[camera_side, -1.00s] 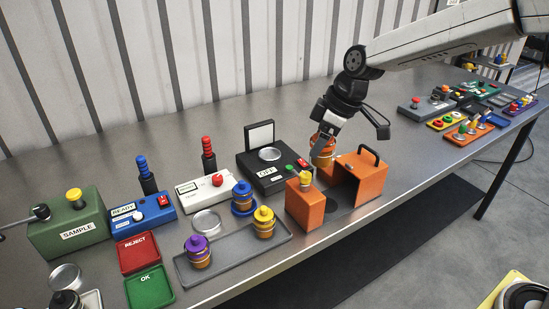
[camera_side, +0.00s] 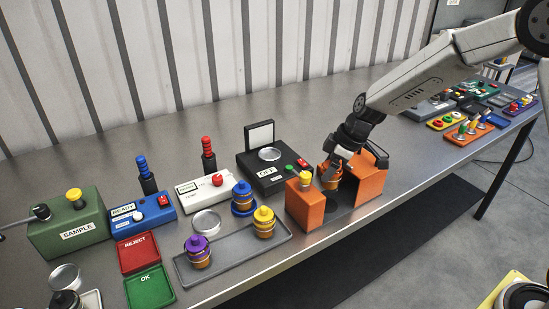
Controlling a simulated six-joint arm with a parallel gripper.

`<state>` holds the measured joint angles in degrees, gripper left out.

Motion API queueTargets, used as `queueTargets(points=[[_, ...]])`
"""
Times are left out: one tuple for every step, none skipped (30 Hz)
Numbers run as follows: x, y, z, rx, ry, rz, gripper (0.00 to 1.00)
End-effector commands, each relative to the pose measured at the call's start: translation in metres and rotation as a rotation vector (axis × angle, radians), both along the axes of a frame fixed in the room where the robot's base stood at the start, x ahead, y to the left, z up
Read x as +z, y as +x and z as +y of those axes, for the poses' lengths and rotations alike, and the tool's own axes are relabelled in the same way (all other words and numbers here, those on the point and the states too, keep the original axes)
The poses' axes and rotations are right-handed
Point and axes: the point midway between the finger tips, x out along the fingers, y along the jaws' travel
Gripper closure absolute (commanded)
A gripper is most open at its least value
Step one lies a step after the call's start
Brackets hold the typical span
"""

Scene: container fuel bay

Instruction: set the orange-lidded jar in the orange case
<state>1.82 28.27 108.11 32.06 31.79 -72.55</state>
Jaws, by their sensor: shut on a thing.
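The orange case (camera_side: 306,207) stands near the table's front edge, with two orange blocks and a dark gap between them. My gripper (camera_side: 333,172) is shut on the orange-lidded jar (camera_side: 330,177), low in the gap between the case's two parts. My gripper hides much of the jar, and I cannot tell whether its bottom touches the case floor.
A grey tray (camera_side: 222,268) with purple-lidded (camera_side: 197,251) and yellow-lidded (camera_side: 264,222) jars lies to the left. A blue-lidded jar (camera_side: 242,197) stands behind it. A black OFF box (camera_side: 271,172) with raised lid is behind the case.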

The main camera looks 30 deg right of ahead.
Motion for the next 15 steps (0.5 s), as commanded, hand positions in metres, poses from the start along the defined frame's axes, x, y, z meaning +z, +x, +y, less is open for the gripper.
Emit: queueTargets(points=[[-0.0038, -0.0002, 0.0, 0.0, 0.0, 0.001, 0.96], [-0.0052, -0.0002, 0.0001, 0.0, 0.0, 0.001, 0.96], [-0.0064, -0.0002, 0.0, -0.001, 0.0, 0.001, 0.96], [-0.0071, -0.0002, 0.0001, -0.001, 0.0, 0.001, 0.96], [-0.0074, -0.0001, 0.0, -0.001, 0.0, 0.0, 0.96], [-0.0077, -0.0001, 0.0, -0.001, 0.0, 0.0, 0.96], [-0.0077, -0.0001, 0.0, -0.001, 0.0, 0.0, 0.96], [-0.0077, -0.0001, 0.0, -0.001, 0.0, 0.0, 0.96], [-0.0077, -0.0001, 0.0, -0.001, 0.0, 0.0, 0.96], [-0.0079, 0.0, 0.0001, -0.001, 0.0, 0.0, 0.96], [-0.0081, -0.0001, 0.0001, -0.001, 0.0, 0.0, 0.96], [-0.0086, -0.0001, 0.0001, -0.001, 0.0, 0.0, 0.96], [-0.009, -0.0001, 0.0, -0.001, 0.0, 0.0, 0.96], [-0.0096, -0.0001, 0.0001, -0.001, 0.0, 0.0, 0.96], [-0.0106, 0.0, 0.0001, -0.001, 0.0, 0.0, 0.96]])
